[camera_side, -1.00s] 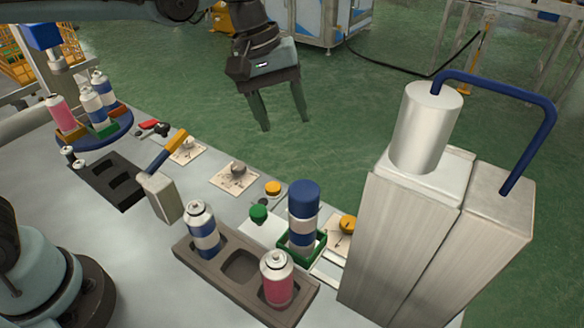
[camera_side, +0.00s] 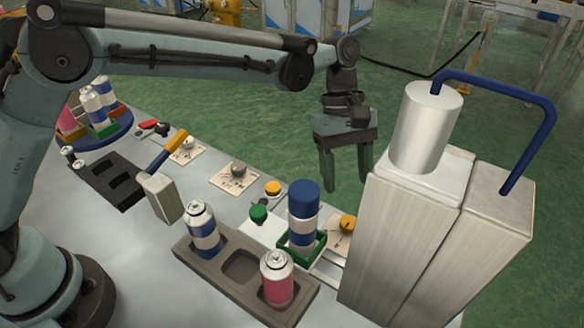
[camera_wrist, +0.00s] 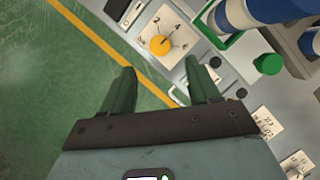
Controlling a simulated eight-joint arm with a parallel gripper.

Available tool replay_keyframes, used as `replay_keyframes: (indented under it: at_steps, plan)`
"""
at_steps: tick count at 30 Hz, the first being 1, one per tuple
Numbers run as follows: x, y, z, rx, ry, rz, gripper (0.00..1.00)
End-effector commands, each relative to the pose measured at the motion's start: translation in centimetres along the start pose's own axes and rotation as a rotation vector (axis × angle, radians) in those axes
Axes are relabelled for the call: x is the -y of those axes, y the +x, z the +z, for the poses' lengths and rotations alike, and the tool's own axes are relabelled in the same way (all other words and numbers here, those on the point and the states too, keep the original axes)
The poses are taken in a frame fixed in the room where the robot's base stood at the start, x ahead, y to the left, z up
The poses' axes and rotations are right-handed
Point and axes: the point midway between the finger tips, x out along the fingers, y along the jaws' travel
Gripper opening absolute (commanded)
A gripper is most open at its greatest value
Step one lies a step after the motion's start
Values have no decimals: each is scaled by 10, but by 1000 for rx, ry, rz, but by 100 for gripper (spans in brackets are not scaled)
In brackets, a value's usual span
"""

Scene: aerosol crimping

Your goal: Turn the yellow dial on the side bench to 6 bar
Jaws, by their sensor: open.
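The yellow dial (camera_side: 348,222) sits on a pale plate on the bench, just left of the metal press. In the wrist view the round yellow dial (camera_wrist: 159,46) shows on its numbered plate, with a dark pointer mark. I cannot read the setting surely. My gripper (camera_side: 347,190) is open and empty, pointing down above and beyond the bench's far edge, near the dial. In the wrist view its two fingertips (camera_wrist: 158,72) lie just short of the dial, apart from it.
The tall metal press (camera_side: 415,235) with a blue pipe stands right of the dial. A blue-capped can (camera_side: 303,213) in a green holder stands close to its left. A green knob (camera_side: 258,213) and an orange-yellow knob (camera_side: 272,188) are nearby. Open floor lies beyond the bench.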

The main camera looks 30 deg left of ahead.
Motion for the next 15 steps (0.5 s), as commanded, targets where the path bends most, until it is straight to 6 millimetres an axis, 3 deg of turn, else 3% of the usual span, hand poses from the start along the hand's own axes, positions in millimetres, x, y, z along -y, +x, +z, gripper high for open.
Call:
replay_keyframes:
  at_steps: [6, 15]
  plan:
    - [0, 43, 0, 0, 3, 1, 61]
    - [0, 75, 0, 0, 2, 1, 61]
